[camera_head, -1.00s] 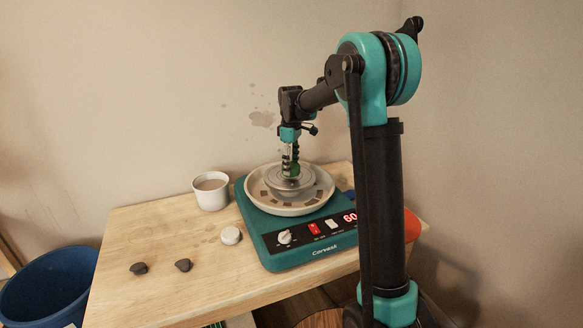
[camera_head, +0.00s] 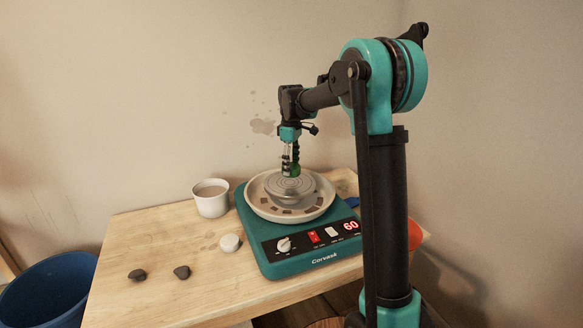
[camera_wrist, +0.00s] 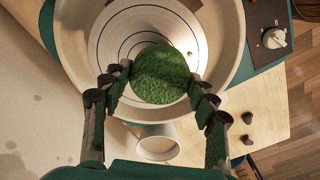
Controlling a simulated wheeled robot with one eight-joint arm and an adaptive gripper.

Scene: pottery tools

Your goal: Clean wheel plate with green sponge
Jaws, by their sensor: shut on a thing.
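The grey wheel plate (camera_head: 289,188) has dark concentric rings and sits inside the pale splash pan (camera_head: 262,204) of the teal pottery wheel (camera_head: 290,262). Brown patches show around the pan. My gripper (camera_head: 291,170) is shut on the round green sponge (camera_head: 294,171), which is at the back part of the plate. In the wrist view, the sponge (camera_wrist: 160,74) sits between the two fingers of my gripper (camera_wrist: 160,84) and covers part of the ringed plate (camera_wrist: 112,48). I cannot tell whether the sponge touches the plate.
The wheel's display reads 60. Two dark lumps (camera_head: 137,275) (camera_head: 182,272) lie near the front. A blue bucket (camera_head: 48,290) stands at the left.

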